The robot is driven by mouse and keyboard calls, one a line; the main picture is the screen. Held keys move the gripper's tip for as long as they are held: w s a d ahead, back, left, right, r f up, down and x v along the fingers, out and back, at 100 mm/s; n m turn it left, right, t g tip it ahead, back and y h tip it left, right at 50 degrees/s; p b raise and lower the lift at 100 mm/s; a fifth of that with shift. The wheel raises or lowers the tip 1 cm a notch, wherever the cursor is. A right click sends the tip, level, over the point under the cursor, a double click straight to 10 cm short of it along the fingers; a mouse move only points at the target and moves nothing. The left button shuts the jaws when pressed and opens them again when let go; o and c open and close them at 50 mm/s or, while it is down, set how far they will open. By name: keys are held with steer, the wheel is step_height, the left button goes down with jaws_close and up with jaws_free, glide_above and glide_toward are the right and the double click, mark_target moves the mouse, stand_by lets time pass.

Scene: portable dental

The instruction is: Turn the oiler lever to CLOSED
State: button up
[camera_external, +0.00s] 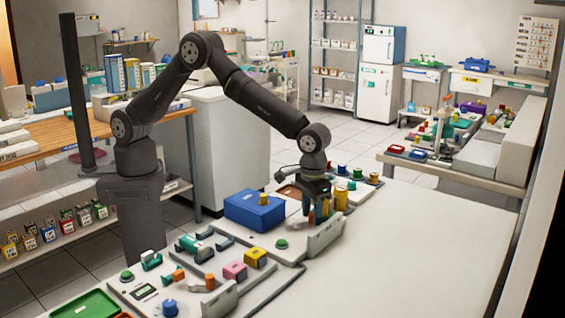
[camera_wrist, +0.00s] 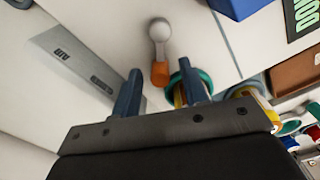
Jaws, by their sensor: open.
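A small lever (camera_wrist: 159,40) with a pale round pivot and an orange tip lies on the white panel in the wrist view. Its orange end lies between the fingertips of my gripper (camera_wrist: 160,68), with a gap visible on both sides. My gripper is open. In the camera_external view my gripper (camera_external: 318,208) points down over the far part of the console, and an orange piece shows beside its fingers. No OILER or CLOSED marking is readable, so I cannot confirm which lever this is.
A grey upright plate (camera_wrist: 72,62) stands left of the fingers in the wrist view. A green-rimmed round part (camera_wrist: 205,78) is close to the right finger. A blue box (camera_external: 252,211) stands left of my gripper. The white table (camera_external: 430,250) is bare at right.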

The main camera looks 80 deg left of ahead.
mark_target(310, 217)
jaws_close()
steer(key=shift+d, duration=0.1)
steer(key=m, duration=0.1)
steer(key=d+m, duration=0.1)
steer(key=m, duration=0.3)
steer(key=shift+s+d, duration=0.1)
steer(key=shift+d, duration=0.3)
steer(key=m, duration=0.1)
steer(key=d+m, duration=0.1)
steer(key=m, duration=0.1)
steer(key=s+m, duration=0.1)
steer(key=m, duration=0.1)
steer(key=shift+d, duration=0.2)
stand_by(0.4)
jaws_free()
